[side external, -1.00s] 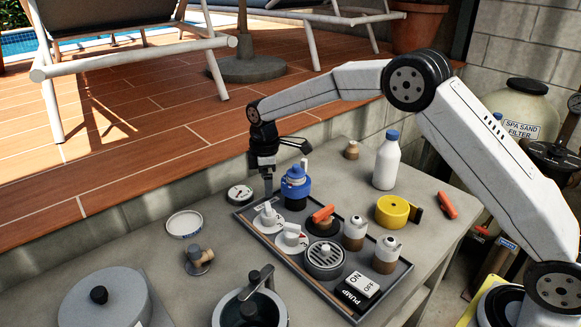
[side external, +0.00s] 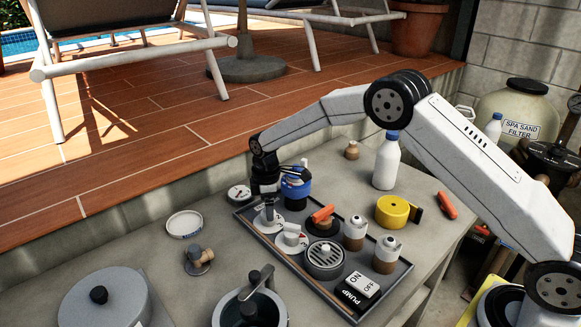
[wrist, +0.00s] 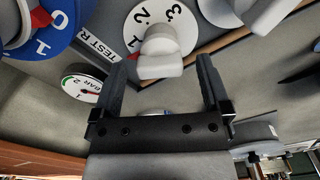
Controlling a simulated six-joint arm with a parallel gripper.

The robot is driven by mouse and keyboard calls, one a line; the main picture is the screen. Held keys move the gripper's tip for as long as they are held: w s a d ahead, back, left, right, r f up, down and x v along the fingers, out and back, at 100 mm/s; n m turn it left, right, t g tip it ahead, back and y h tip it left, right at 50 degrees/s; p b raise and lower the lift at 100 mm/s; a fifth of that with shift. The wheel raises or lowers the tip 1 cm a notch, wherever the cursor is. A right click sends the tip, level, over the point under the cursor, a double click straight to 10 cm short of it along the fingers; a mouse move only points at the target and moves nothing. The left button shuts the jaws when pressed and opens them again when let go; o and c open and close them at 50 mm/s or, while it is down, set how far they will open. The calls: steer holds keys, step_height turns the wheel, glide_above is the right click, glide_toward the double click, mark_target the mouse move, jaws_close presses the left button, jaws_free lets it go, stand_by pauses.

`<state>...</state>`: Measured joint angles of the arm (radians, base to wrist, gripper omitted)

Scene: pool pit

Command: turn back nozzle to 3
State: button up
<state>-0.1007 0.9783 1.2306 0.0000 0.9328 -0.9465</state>
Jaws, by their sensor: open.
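The back nozzle, a white knob on a round white dial (side external: 270,222), stands at the back left of the grey panel in the side view. In the wrist view its white knob (wrist: 160,52) lies between my two fingers, and its dial (wrist: 140,16) shows the numbers 2 and 3. My gripper (side external: 267,207) is open and points down at this nozzle, with a finger on each side of the knob in the wrist view (wrist: 165,68). I cannot tell whether either finger touches it.
A second white knob with a red mark (side external: 292,237) stands just in front. A blue valve (side external: 296,190) is close beside my gripper. A pressure gauge (side external: 239,194) lies to the left. Other fittings and an ON/OFF switch (side external: 357,287) fill the panel's right side.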

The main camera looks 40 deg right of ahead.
steer(key=c, duration=1.3)
steer(key=shift+m, duration=0.3)
steer(key=m, duration=0.5)
steer(key=shift+m, duration=0.3)
steer(key=m, duration=1.1)
steer(key=shift+m, duration=0.4)
steer(key=m, duration=0.5)
steer(key=shift+m, duration=0.4)
